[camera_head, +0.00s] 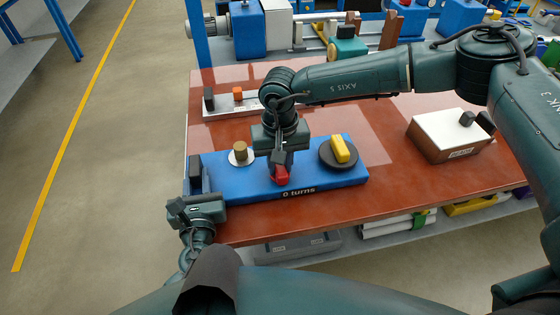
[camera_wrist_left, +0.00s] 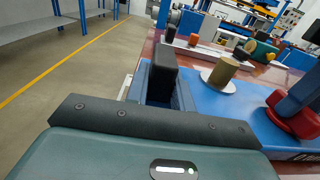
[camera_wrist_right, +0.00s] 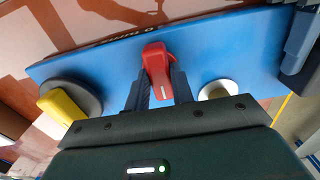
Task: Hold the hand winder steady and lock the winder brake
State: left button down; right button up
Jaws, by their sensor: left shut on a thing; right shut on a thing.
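The hand winder (camera_head: 225,184) is a blue base marked "0 turns", lying along the front left of the red-brown table. My left gripper (camera_head: 195,192) is shut on a dark upright grip (camera_head: 195,168) at its left end; the grip also shows in the left wrist view (camera_wrist_left: 162,72). My right gripper (camera_head: 280,165) comes from above and is shut on the red brake lever (camera_head: 280,176). In the right wrist view the lever (camera_wrist_right: 157,66) sits between the fingers. A brown bushing (camera_head: 240,151) stands on a white disc left of it. A yellow knob (camera_head: 340,149) sits on a dark disc to the right.
A white-topped brown box (camera_head: 445,137) with dark knobs stands on the right of the table. A pale plate (camera_head: 222,104) with a dark block and an orange block lies behind the winder. Machines (camera_head: 247,30) fill the back. The table between winder and box is clear.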

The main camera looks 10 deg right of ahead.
jog(key=shift+m, duration=0.3)
jog(key=m, duration=0.3)
jog(key=shift+m, duration=0.4)
jog(key=m, duration=0.9)
pick_arm(q)
jog(key=shift+a, duration=0.1)
pick_arm(e)
jog(key=shift+m, duration=2.3)
jog(key=o, duration=1)
jog(key=shift+r, duration=0.1)
